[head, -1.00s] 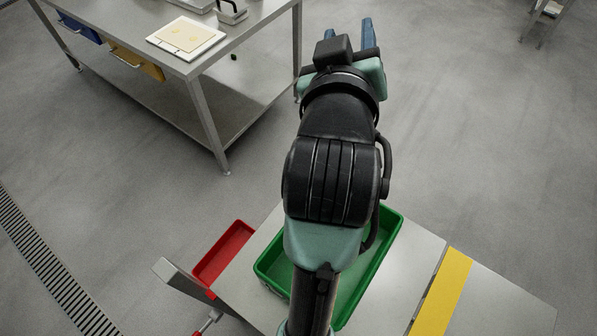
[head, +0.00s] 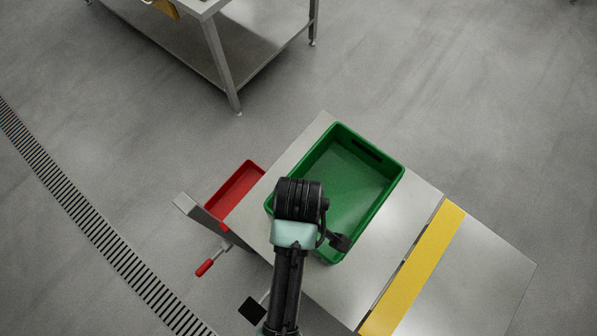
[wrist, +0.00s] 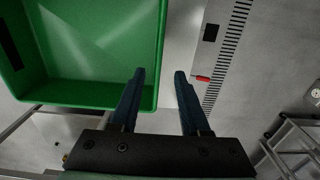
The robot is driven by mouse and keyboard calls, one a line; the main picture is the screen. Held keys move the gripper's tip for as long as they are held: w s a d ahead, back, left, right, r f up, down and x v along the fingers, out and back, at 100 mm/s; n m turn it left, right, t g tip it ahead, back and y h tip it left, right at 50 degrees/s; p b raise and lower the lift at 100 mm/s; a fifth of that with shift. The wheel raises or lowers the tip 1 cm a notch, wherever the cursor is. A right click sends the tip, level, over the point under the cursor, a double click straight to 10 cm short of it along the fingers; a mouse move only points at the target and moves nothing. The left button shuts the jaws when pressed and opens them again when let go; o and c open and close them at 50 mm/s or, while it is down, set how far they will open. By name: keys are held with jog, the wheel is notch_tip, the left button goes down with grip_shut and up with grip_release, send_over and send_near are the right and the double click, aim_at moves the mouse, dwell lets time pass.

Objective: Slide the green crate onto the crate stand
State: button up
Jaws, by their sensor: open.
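The green crate (head: 375,205) is empty and sits on a grey metal top (head: 410,215). Beyond a thin dark gap to the right is a second grey top (head: 480,270) with a yellow band (head: 425,265) along its near edge. I cannot tell for sure which top is the crate stand. In the head view my arm covers the crate's lower left part, and my fingertips cannot be made out. In the wrist view my gripper (wrist: 160,85) is open and empty. Its left finger overlaps the crate's corner (wrist: 150,98); its right finger is outside the crate. Contact cannot be told.
A red bin (head: 238,190) hangs beside the top's left edge, with a red-handled lever (head: 205,267) below it. A steel table (head: 215,45) stands at the back left. A floor drain grate (head: 80,220) runs along the left. The top right of the crate is bare.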

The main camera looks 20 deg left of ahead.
notch_tip(320, 180, down, 13)
jog(key=shift+r, duration=0.1)
dwell(0.6)
grip_shut()
dwell(1.4)
